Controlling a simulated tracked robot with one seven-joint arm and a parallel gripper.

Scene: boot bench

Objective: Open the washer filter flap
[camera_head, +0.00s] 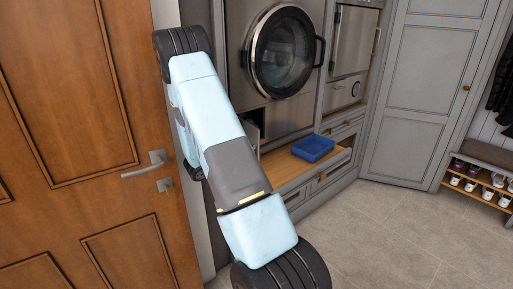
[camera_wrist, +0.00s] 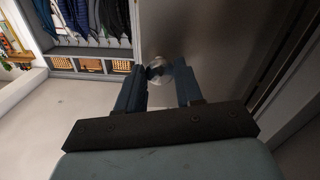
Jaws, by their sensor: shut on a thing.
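The steel front-loading washer (camera_head: 239,78) stands in a grey cabinet behind my arm in the head view. A small grey panel edge (camera_head: 253,133) shows low on its left, beside my arm; I cannot tell whether it is the filter flap. In the wrist view, my gripper (camera_wrist: 160,66) has its two dark blue fingers on either side of a round metal knob (camera_wrist: 157,74) and is shut on it. The knob sits against a flat grey metal panel (camera_wrist: 215,45), which fits the flap.
A blue tray (camera_head: 313,148) sits on the wooden ledge below the washer, right of my arm. A brown wooden door (camera_head: 75,110) with a lever handle (camera_head: 146,164) stands close on the left. The tiled floor (camera_head: 385,235) is clear at the right front.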

